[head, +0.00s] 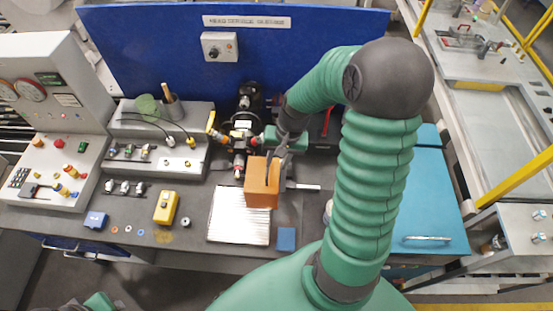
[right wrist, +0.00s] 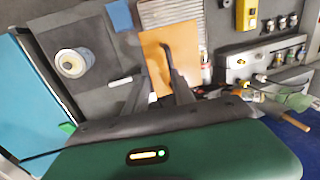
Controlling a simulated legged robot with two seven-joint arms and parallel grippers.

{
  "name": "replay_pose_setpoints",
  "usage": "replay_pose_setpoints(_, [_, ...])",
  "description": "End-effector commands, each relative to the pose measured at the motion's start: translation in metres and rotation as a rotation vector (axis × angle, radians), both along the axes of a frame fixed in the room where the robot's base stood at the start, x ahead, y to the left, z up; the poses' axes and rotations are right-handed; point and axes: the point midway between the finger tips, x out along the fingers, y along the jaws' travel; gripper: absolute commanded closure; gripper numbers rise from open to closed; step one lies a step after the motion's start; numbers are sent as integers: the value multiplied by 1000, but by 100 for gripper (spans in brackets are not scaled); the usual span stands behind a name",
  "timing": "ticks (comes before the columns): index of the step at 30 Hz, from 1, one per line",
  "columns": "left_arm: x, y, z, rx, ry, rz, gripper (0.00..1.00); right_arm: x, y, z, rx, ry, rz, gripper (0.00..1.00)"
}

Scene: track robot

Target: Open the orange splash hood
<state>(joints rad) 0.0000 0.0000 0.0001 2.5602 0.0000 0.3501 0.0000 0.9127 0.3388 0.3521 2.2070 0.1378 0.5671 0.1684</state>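The orange splash hood (head: 258,192) is a boxy cover in front of the valve and pipe assembly on the bench. It also shows in the right wrist view (right wrist: 182,38) as an orange panel. My right gripper (head: 276,176) reaches down at the hood. In the right wrist view, the right gripper (right wrist: 155,66) has its dark fingers apart, one over the orange face and one by its left edge. I cannot tell whether either finger touches the hood. The hood's far side is hidden. My left gripper is not in view.
A ribbed metal plate (head: 238,216) lies just left of the hood, with a blue block (head: 286,239) to its right. A yellow switch box (head: 166,208) and a control console (head: 55,150) stand further left. A blue panel (head: 160,45) closes the back.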

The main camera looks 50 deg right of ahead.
Motion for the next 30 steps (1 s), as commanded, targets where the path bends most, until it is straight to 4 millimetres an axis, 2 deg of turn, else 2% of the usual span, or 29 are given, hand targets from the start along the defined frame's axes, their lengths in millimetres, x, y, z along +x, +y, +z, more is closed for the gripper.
replay_pose_setpoints(1, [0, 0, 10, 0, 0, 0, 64, 0, -1, 10, -1, -1, -1, 69])
replay_pose_setpoints(3, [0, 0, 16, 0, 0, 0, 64, -1, -2, 16, -1, -3, -2, 69])
replay_pose_setpoints(30, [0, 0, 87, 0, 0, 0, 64, -11, -13, 92, -5, -7, -2, 69])
